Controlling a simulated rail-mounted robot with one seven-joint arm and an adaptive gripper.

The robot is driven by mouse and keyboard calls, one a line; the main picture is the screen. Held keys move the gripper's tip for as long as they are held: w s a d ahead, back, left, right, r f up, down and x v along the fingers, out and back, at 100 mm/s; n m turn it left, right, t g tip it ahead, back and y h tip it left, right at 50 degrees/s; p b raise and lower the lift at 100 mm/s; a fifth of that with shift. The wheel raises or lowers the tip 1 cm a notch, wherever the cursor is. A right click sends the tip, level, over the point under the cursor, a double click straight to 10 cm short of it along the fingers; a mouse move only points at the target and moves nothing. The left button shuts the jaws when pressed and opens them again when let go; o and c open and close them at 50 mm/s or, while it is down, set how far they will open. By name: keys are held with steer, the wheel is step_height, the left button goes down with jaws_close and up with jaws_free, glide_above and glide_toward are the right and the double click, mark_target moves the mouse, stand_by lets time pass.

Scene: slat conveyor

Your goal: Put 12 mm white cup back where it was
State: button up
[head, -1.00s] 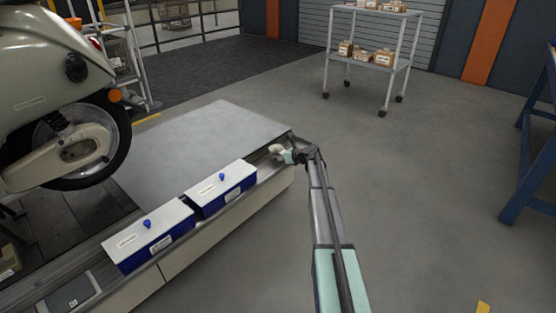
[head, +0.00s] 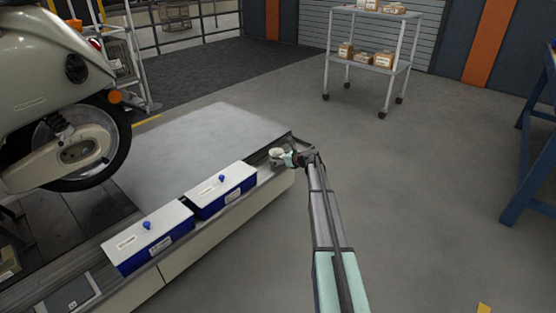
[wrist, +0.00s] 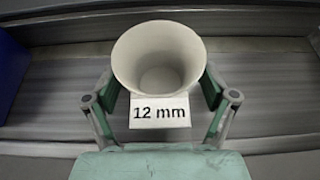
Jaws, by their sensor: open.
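The white cup (wrist: 158,62) stands upright in the wrist view, its open mouth towards the camera. A white label reading "12 mm" (wrist: 159,110) is on its near side. My gripper (wrist: 160,100) is open, with one finger on each side of the cup's lower part. I cannot tell whether either finger touches it. In the head view the cup (head: 276,154) is small, at the far right end of the conveyor (head: 262,184), with my gripper (head: 288,158) reaching it from the right.
Two blue boxes with white lids (head: 222,190) (head: 150,236) stand on the conveyor to the left of the cup. A scooter (head: 60,90) stands at the left. A wheeled shelf (head: 366,62) with small boxes is at the back.

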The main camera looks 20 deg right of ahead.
steer(key=shift+s+d+r, duration=0.1)
steer(key=shift+s+r, duration=0.15)
steer(key=p+v, duration=0.3)
steer(key=v, duration=0.8)
steer(key=s+a+f+n+g+y, duration=0.1)
steer(key=s+a+f+n+g, duration=0.3)
steer(key=s+a, duration=0.35)
steer(key=s+a+f+n+g+y, duration=0.15)
steer(key=s+a+f+n, duration=0.25)
steer(key=s+a+f, duration=0.4)
steer(key=s+a+f+n+g+h, duration=0.1)
steer(key=s+a+f+n+g, duration=0.25)
steer(key=s+a, duration=0.4)
steer(key=s+a+f+n+g+h, duration=0.1)
steer(key=s+a+f+n+g, duration=0.3)
steer(key=s, duration=0.6)
steer(key=s+r+n+g+h, duration=0.1)
steer(key=s+n+g+h, duration=0.1)
steer(key=s, duration=0.9)
steer(key=s+r+n+g+h, duration=0.2)
steer(key=s+n+g+h, duration=0.1)
steer(key=s+n, duration=0.4)
steer(key=s+a+r+n+g+h, duration=0.1)
steer(key=s+r+n+g+h, duration=0.1)
steer(key=s, duration=1.2)
steer(key=n+g+h, duration=0.1)
steer(key=n+g, duration=0.1)
steer(key=n, duration=0.1)
steer(key=shift+s, duration=0.3)
